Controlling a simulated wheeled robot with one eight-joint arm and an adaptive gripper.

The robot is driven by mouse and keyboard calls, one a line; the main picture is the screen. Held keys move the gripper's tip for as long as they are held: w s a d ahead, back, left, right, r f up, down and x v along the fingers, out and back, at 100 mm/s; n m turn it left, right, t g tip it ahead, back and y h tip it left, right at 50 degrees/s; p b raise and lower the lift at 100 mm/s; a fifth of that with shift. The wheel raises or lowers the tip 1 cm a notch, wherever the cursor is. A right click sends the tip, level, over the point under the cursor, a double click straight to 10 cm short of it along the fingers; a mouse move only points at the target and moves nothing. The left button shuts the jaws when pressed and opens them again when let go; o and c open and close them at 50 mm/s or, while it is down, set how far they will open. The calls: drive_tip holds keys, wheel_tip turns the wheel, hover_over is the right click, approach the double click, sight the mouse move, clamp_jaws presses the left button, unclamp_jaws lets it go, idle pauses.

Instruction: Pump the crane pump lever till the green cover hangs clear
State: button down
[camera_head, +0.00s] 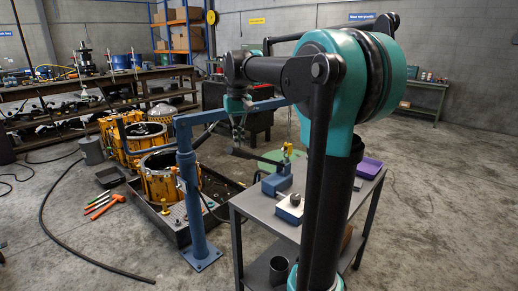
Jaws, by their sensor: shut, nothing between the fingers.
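The blue crane (186,185) stands on the floor left of the grey table, its boom reaching right behind my gripper. A blue pump (277,182) with a yellow fitting sits on the table's far left part. A dark lever (245,154) slants from it to the left. My gripper (238,138) points down just above the lever's left end, shut and empty; I cannot tell whether it touches the lever. A flat green surface (272,160) shows behind the pump, partly hidden; I cannot tell whether it is the cover or whether it hangs.
The grey table (262,205) also bears a blue-and-white block (290,208) and a purple tray (369,168). Yellow housings (160,178) stand in a dark tray left of the crane post. A black hose (75,255) crosses the floor. The right floor is clear.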

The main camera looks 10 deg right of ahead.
drive_tip(key=r, duration=0.1)
drive_tip(key=d+r, duration=0.1)
drive_tip(key=shift+w+r, duration=0.35)
drive_tip(key=s+a+f, duration=0.2)
drive_tip(key=f, duration=0.7)
drive_tip(key=s+a+f, duration=0.2)
drive_tip(key=a+f, duration=0.1)
drive_tip(key=f, duration=0.6)
drive_tip(key=shift+a+f, duration=0.35)
drive_tip(key=shift+r, duration=0.1)
